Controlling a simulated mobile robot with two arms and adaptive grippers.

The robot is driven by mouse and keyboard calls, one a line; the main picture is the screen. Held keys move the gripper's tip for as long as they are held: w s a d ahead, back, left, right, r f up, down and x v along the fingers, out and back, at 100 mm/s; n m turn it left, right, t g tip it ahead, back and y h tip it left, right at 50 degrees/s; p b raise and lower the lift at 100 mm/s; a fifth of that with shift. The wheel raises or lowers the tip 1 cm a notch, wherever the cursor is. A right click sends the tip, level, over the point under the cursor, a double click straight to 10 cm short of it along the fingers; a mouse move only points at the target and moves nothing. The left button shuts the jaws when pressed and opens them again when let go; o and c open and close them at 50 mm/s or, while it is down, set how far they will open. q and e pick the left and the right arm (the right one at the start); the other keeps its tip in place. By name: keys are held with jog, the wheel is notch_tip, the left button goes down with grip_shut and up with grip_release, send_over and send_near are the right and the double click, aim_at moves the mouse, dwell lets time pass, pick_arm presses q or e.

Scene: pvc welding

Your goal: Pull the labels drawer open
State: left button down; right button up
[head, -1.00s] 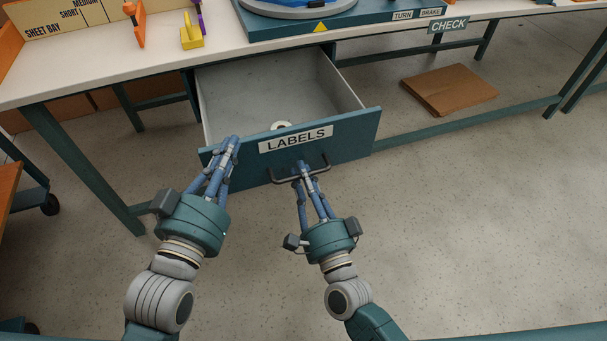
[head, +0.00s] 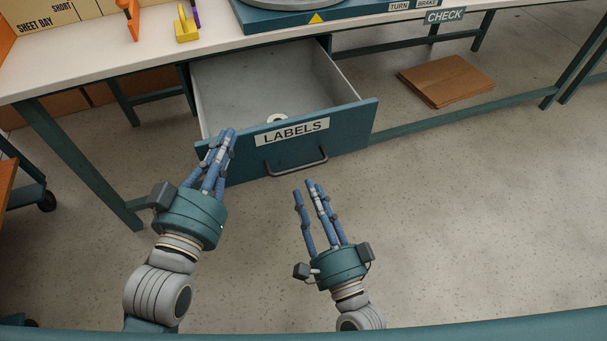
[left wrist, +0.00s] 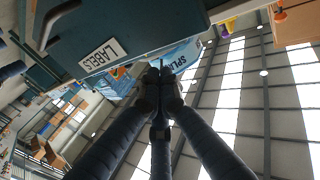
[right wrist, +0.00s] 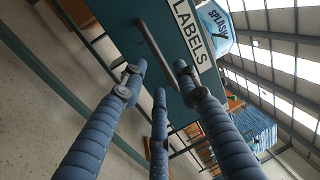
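The labels drawer (head: 340,128) stands pulled out from under the bench, with its inside showing. Its front carries a LABELS plate (head: 292,132) and a dark bar handle (head: 297,164). A white ring-shaped roll (head: 277,118) lies inside, partly hidden by the front panel. My right gripper (head: 308,187) is open and empty, just in front of and below the handle, apart from it. In the right wrist view the handle (right wrist: 155,48) is beyond the spread fingers. My left gripper (head: 226,138) is at the drawer front's left end; its fingertips are close together (left wrist: 160,72) with nothing seen between them.
The white bench top (head: 110,58) above the drawer holds a turntable base (head: 345,14) and small orange and yellow items. A flat brown cardboard piece (head: 446,80) lies on the floor at the right. The floor in front is clear.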

jog(key=v, duration=0.5)
dwell(0.5)
